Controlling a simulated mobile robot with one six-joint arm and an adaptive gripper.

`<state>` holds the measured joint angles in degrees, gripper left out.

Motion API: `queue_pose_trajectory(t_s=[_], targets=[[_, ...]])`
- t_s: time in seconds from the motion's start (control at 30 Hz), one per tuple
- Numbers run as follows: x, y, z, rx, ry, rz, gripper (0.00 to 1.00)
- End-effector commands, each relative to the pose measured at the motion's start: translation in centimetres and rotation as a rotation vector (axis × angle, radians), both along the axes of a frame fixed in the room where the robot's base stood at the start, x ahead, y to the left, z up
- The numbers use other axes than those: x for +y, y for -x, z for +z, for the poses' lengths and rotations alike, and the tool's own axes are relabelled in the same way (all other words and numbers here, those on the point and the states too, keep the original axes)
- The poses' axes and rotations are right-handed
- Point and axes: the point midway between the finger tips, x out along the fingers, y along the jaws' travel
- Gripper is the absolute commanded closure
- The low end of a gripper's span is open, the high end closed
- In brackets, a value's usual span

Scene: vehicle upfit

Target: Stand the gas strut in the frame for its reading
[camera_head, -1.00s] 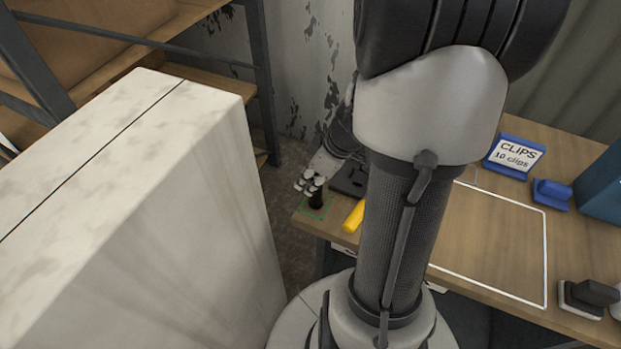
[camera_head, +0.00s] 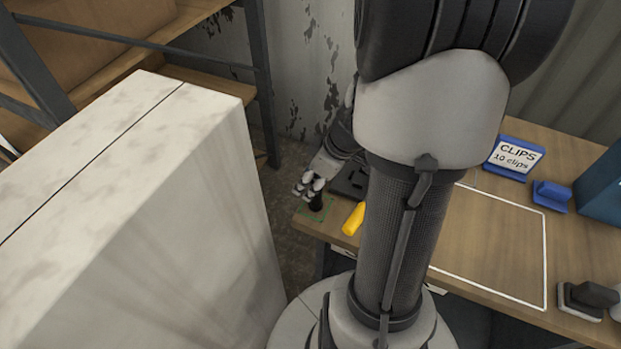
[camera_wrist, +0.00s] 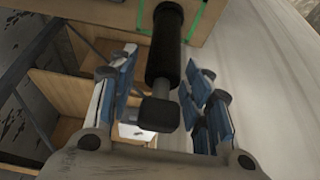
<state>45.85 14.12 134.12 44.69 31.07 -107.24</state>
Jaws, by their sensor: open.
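The gas strut (camera_wrist: 165,50) is a black cylinder with a thinner grey section and a dark block-shaped end. In the head view the strut (camera_head: 317,201) looks upright at the table's left corner, inside a thin green outline. The green frame (camera_wrist: 201,18) also shows in the wrist view, around the strut's far end. My gripper (camera_wrist: 160,88) is open, with its blue-padded fingers on either side of the strut's near end and gaps visible. In the head view my gripper (camera_head: 309,187) is small and right at the strut; contact cannot be told there.
The wooden table (camera_head: 490,240) carries a yellow object (camera_head: 353,218), a dark flat device (camera_head: 349,181), a CLIPS sign (camera_head: 514,157), a blue holder (camera_head: 552,194) and a dark block (camera_head: 590,297). A white-outlined area looks clear. A large white cabinet (camera_head: 200,200) stands at left. My arm hides the middle.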

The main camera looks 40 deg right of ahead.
Motion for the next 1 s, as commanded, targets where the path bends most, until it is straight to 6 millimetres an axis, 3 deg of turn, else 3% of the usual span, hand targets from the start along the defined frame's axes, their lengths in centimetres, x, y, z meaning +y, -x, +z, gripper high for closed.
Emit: queue_pose_trajectory(t_s=[0.3,0.5,0.7,1.0], targets=[[-1.2,2.3,6.8,-0.005,0.007,-0.004,0.55],[-1.7,3.6,9.7,-0.003,0.004,-0.003,0.55],[-1.8,4.1,10.7,-0.001,0.003,-0.001,0.55],[-1.8,4.1,10.7,-0.001,0.003,-0.001,0.55]])
